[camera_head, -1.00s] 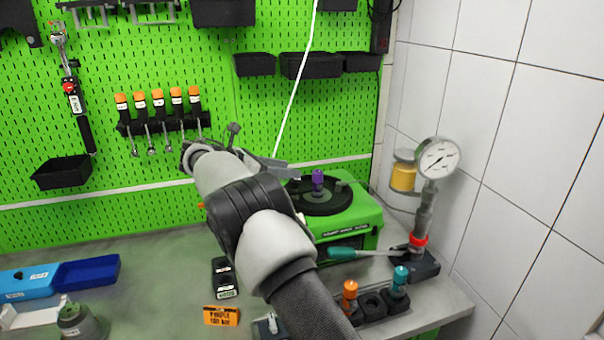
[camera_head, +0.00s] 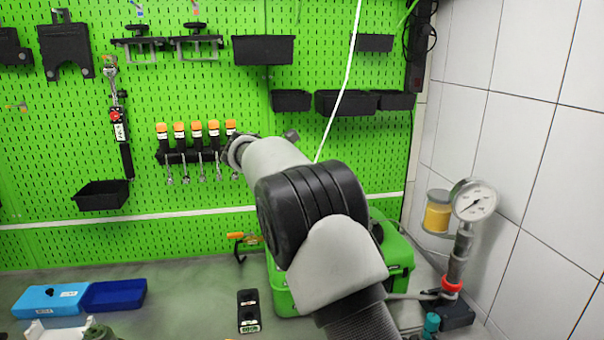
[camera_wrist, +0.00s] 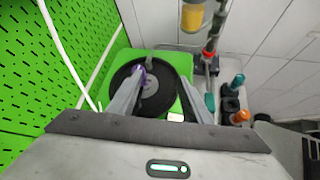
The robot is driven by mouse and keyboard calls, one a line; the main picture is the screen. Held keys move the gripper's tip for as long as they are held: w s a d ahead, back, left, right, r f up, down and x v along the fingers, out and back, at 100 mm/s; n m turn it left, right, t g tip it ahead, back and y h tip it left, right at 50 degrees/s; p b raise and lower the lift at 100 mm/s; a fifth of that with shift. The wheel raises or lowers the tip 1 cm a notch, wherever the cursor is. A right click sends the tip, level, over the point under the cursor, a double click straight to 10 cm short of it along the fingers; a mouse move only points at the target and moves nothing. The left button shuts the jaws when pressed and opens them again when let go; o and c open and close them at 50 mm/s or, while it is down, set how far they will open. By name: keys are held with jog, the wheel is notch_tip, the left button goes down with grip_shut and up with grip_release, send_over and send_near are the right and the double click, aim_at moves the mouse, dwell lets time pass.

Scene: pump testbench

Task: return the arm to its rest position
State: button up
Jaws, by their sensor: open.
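My gripper (camera_wrist: 160,98) shows in the wrist view with its two fingers spread apart and nothing between them. Behind the fingers, lower down, is the green pump testbench unit (camera_wrist: 165,62) with a round black top; a purple part on it is partly covered by the left finger. In the head view my arm reaches up toward the pegboard and covers much of the green unit (camera_head: 398,252). The gripper's fingers are hidden behind my arm there.
A pressure gauge (camera_head: 474,201) on a stand is at the right by the tiled wall. The green pegboard (camera_head: 210,80) holds screwdrivers, black bins and a torque wrench (camera_head: 120,130). Blue trays (camera_head: 115,294) lie at the left.

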jog(key=s+d+r+m+g+y, duration=0.1)
jog(key=s+d+r+m+y, duration=0.3)
jog(key=s, duration=0.5)
jog(key=s+d+r+m+y, duration=0.2)
jog(key=s+d+m, duration=0.35)
jog(key=s, duration=0.45)
jog(key=s+f+m+y, duration=0.2)
jog(key=s+m, duration=0.3)
jog(key=s, duration=0.6)
jog(key=s+a+f+m+t+y, duration=0.1)
jog(key=s+f+m, duration=0.3)
jog(key=s, duration=0.7)
jog(key=shift+s+a+f+m+t+y, duration=0.25)
jog(key=shift+m+y, duration=0.25)
jog(key=shift+m, duration=0.35)
jog(key=shift+r, duration=0.1)
